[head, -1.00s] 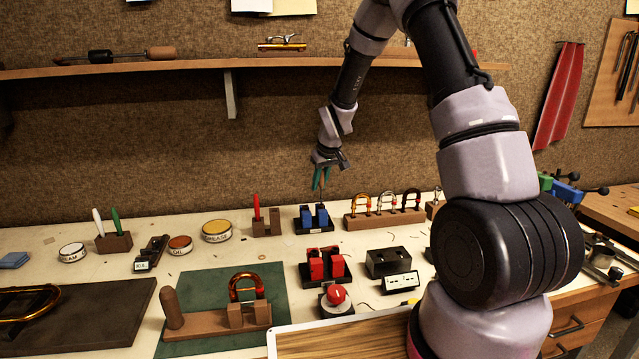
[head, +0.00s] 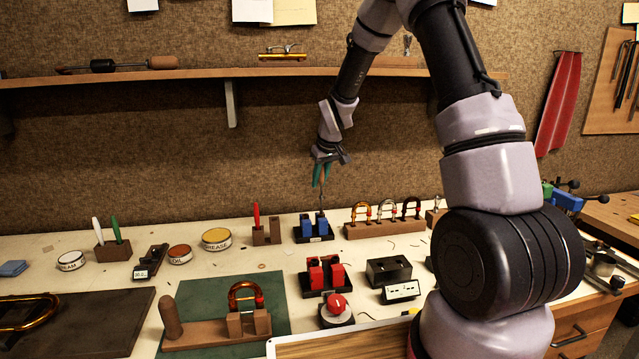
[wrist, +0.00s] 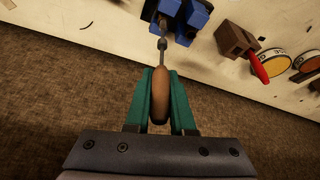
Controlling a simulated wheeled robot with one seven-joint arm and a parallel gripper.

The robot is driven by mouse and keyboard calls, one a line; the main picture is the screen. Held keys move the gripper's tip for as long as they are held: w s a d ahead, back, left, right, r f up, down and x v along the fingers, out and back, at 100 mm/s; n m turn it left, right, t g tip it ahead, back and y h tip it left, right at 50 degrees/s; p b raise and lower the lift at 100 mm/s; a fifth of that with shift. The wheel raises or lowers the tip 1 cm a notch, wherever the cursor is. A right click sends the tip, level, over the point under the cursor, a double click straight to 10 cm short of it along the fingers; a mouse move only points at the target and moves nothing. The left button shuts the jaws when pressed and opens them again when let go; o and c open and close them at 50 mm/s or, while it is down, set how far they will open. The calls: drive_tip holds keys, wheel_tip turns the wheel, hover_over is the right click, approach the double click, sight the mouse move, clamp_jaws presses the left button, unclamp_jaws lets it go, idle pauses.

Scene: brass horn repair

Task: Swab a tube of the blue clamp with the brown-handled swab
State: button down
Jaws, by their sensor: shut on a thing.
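My gripper (head: 321,176) has teal fingers, pointing down above the back of the bench. It is shut on the brown-handled swab; the brown handle (wrist: 160,94) lies between the fingers in the wrist view. The swab's thin grey rod (wrist: 162,50) points down toward the blue clamp. The blue clamp (head: 307,228) stands on a dark base, directly below my gripper; it also shows at the top of the wrist view (wrist: 194,20). The rod's lower end meets the clamp in the picture. I cannot tell whether the tip is inside a tube or just above it.
A brown block with a red-handled tool (head: 257,217) stands left of the blue clamp. A wooden rack with several U-shaped tubes (head: 384,230) stands to its right. A red clamp (head: 316,277) is in front. The grease tin (head: 216,238) is further left. A shelf (head: 150,77) runs behind.

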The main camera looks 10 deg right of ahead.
drive_tip(key=shift+r, duration=0.1)
drive_tip(key=shift+r, duration=2.15)
